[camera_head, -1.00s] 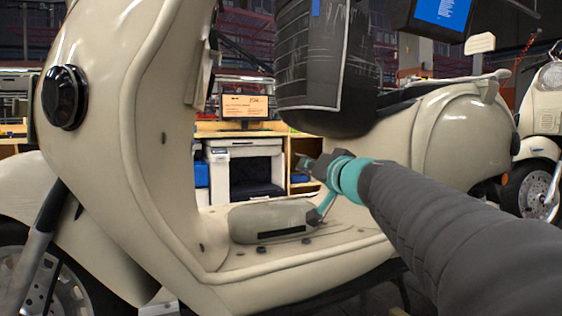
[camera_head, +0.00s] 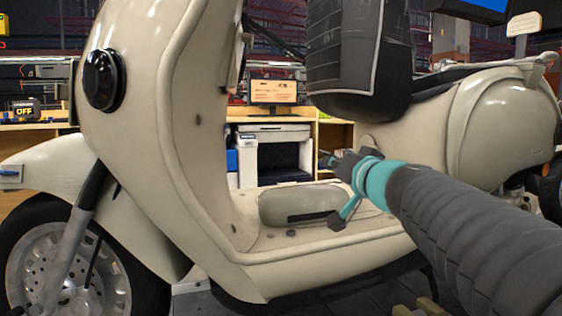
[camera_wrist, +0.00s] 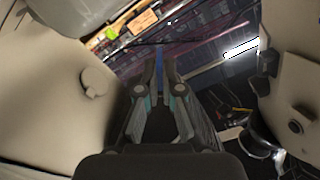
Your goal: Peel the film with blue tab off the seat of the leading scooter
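A cream scooter (camera_head: 205,110) fills the head view. Its dark seat (camera_head: 418,88) runs back at upper right, with a large dark piece with pale outlines and streaks (camera_head: 360,65) at its front. I cannot tell where the film ends there. The blue tab is not visible now. My gripper (camera_head: 329,159) is in front of the scooter in the picture, over the footboard and below the seat, apart from the seat.
A pale rounded hump (camera_head: 300,203) lies on the footboard. Behind stand a printer-like machine (camera_head: 272,152) and a lit screen (camera_head: 273,91). The front wheel (camera_head: 65,270) is at lower left.

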